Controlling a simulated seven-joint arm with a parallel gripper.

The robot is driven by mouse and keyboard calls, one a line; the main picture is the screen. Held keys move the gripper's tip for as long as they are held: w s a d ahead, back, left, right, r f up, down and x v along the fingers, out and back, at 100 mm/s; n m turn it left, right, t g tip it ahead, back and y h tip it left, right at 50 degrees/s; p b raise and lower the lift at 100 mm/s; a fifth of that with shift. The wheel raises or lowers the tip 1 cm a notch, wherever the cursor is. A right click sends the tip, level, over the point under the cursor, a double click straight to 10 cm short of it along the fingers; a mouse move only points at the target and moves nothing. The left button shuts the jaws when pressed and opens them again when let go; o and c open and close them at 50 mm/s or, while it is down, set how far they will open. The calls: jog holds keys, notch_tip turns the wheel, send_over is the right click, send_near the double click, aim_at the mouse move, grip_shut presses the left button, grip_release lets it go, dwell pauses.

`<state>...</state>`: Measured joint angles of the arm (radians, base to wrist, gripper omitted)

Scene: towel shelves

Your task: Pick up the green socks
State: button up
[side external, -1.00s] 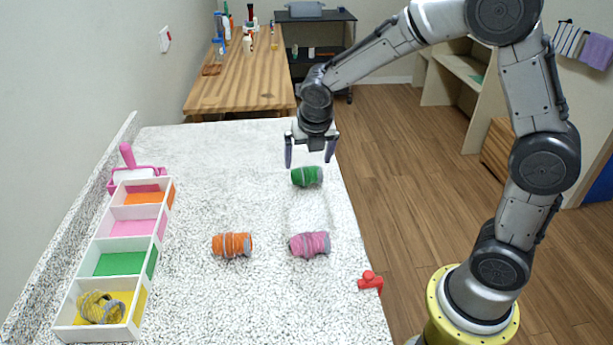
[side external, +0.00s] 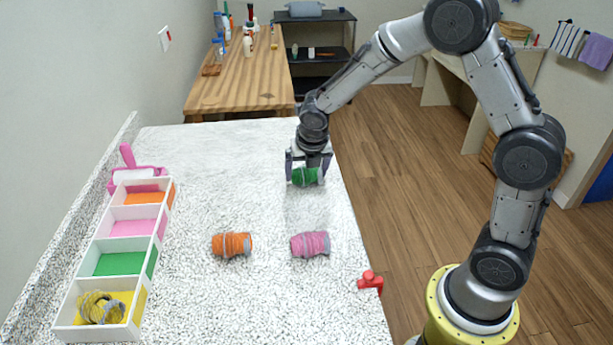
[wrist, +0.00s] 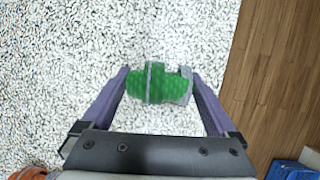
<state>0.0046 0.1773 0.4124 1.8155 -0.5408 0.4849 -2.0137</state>
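The green socks (side external: 304,177) are a rolled green bundle with grey bands, lying on the speckled counter near its right edge. They also show in the wrist view (wrist: 160,84), lying crosswise between the two fingers. My gripper (side external: 308,178) is lowered over them with one finger at each end of the roll. In the wrist view my gripper (wrist: 160,88) has its fingers spread wide, with a small gap on the left and a narrower one on the right.
Orange socks (side external: 231,245) and pink socks (side external: 310,244) lie nearer on the counter. A white tray (side external: 88,267) with coloured compartments stands at left, yellow socks (side external: 101,307) in its front one. A pink roller (side external: 135,172) lies behind it. A red object (side external: 370,282) sits at the right edge.

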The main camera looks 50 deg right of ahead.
jog(key=c, duration=0.5)
jog(key=shift+c, duration=0.2)
jog(key=shift+r, duration=0.15)
